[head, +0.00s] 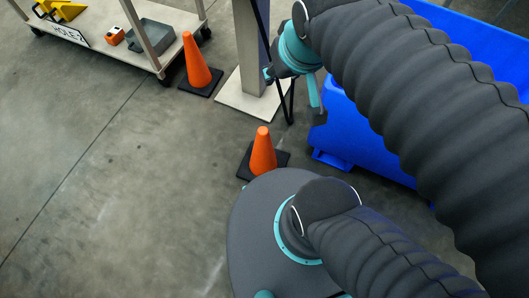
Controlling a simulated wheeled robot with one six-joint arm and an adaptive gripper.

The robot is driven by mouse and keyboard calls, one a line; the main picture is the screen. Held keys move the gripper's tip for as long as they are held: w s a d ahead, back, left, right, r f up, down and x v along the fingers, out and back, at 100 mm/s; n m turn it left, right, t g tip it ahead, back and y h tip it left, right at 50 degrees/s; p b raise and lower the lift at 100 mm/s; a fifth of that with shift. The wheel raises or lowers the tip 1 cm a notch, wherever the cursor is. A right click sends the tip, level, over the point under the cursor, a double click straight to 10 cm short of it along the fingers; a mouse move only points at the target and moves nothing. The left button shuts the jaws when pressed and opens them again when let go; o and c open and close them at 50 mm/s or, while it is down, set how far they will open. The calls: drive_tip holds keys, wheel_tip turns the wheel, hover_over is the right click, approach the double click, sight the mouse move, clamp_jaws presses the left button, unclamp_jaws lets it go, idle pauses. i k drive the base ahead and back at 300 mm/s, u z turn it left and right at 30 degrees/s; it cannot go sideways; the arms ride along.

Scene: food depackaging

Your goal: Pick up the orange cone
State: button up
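Two orange cones stand upright on the concrete floor, each on a dark square base. The nearer orange cone (263,153) is in the middle of the head view, just beyond the round front of my own body, which hides part of its base. The farther orange cone (197,62) stands near the cart, left of the pillar. The teal and dark end of my arm is up by the pillar, above and right of the nearer cone and apart from both cones. My gripper's fingers cannot be made out clearly there. Nothing held is visible.
A low cart (150,63) at upper left carries a grey bin (150,36), a small orange item (111,36) and a yellow item (62,9). A pillar on a pale base plate (232,98) stands behind the nearer cone. A large blue container (350,140) is at right. The left floor is clear.

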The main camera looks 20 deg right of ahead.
sight(260, 156)
drive_tip(key=z, duration=3.25)
drive_tip(key=k, duration=2.1)
drive_tip(key=u, duration=1.7)
